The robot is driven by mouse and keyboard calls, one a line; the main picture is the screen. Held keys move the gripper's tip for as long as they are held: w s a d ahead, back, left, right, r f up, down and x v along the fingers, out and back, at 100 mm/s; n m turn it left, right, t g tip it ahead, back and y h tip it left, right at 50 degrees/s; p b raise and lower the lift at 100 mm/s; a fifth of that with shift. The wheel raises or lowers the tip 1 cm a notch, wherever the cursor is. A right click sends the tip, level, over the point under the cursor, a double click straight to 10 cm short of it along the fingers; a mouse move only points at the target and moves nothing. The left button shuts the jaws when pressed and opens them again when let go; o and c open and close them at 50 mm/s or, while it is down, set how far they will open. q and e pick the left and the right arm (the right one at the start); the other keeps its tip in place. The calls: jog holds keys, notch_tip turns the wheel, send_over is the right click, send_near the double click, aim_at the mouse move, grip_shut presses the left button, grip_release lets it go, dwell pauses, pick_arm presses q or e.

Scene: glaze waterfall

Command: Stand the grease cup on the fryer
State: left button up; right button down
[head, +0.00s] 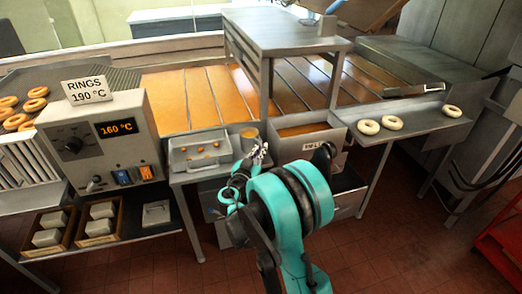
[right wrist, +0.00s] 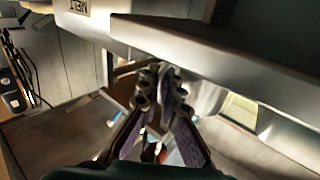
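The fryer's grey control box (head: 105,140) stands at the left in the head view, its display reading 160 °C. A small cup (head: 249,136) with a tan top, which looks like the grease cup, is at the right end of the small metal shelf. My right gripper (head: 257,153) is directly in front of it and hides its lower part. In the right wrist view the fingertips (right wrist: 162,88) are close together, with a pale rounded piece (right wrist: 203,93) between and just beyond them. Whether they grip it is unclear. My left gripper is out of view.
A metal tray (head: 200,165) with small brown bits sits left of the cup. A labelled metal box (head: 310,143) stands to its right, below a raised metal stand (head: 285,40). Pale rings (head: 391,122) lie on the right-hand shelf. Wooden crates (head: 100,222) sit low at left.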

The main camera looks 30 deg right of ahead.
jog(key=c, duration=1.7)
grip_release()
jog(key=shift+f, duration=0.1)
jog(key=shift+a+r, duration=0.1)
jog(key=shift+r, duration=0.1)
jog(key=s+a+f+n+g+y, duration=0.1)
jog(key=s+a+n+y, duration=0.2)
jog(key=s+a, duration=0.3)
jog(key=s+a+n+g+y+p, duration=0.1)
jog(key=s+a+n+y, duration=0.3)
jog(key=s, duration=0.8)
jog(key=s+a+f+n+g+y+p, duration=0.1)
jog(key=s+a+n+g+y, duration=0.1)
jog(key=s+a+y, duration=0.5)
jog(key=shift+s+a+f+n, duration=0.15)
jog(key=shift+s+a+n, duration=0.3)
jog(key=shift+s+a, duration=0.25)
jog(key=shift+s+a+f+n, duration=0.15)
jog(key=shift+s+a+n, duration=0.35)
jog(key=shift+a, duration=0.3)
